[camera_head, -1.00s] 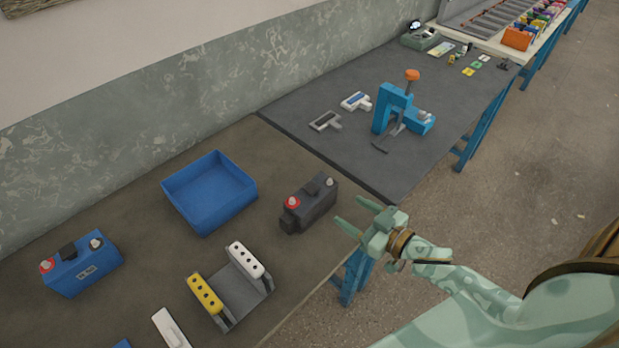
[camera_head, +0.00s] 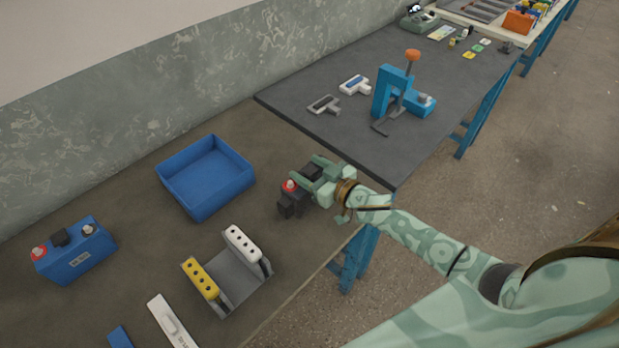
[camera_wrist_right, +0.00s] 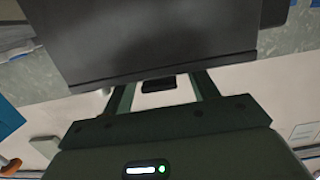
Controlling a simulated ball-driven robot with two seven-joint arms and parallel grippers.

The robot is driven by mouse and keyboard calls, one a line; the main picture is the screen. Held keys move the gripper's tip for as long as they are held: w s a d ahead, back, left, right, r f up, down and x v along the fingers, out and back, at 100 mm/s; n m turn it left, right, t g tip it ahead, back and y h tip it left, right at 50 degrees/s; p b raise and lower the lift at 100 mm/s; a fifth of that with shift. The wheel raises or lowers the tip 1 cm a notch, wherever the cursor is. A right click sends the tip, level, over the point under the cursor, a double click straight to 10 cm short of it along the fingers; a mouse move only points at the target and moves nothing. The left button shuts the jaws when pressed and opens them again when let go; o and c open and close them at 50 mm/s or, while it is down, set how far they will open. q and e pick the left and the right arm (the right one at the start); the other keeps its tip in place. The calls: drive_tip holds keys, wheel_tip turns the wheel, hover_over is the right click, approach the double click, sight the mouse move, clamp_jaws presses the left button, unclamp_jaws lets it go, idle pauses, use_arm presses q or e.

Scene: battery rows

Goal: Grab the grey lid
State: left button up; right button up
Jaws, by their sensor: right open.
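A dark grey battery-shaped box (camera_head: 289,205) with a red-ringed terminal stands near the right edge of the brown bench in the head view. A small dark block (camera_head: 312,172) tops it; I cannot tell whether this block or another part is the grey lid. My right gripper (camera_head: 316,181) is open at the box, its fingers reaching to either side of its top and hiding its right end. In the right wrist view, the large dark grey box (camera_wrist_right: 150,40) fills the top, and the small dark block (camera_wrist_right: 158,83) shows between the two fingers. My left gripper is not in view.
A blue tray (camera_head: 185,195), a grey holder (camera_head: 238,285) with yellow and white strips, and a blue battery (camera_head: 85,262) stand on the bench. A white strip (camera_head: 165,318) lies in front. The adjoining grey table (camera_head: 350,140) carries a blue press (camera_head: 385,95).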

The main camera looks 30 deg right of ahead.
drive_tip(key=shift+x, duration=0.95)
drive_tip(key=c, duration=1.1)
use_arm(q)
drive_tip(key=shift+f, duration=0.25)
use_arm(e)
drive_tip(key=shift+c, duration=0.2)
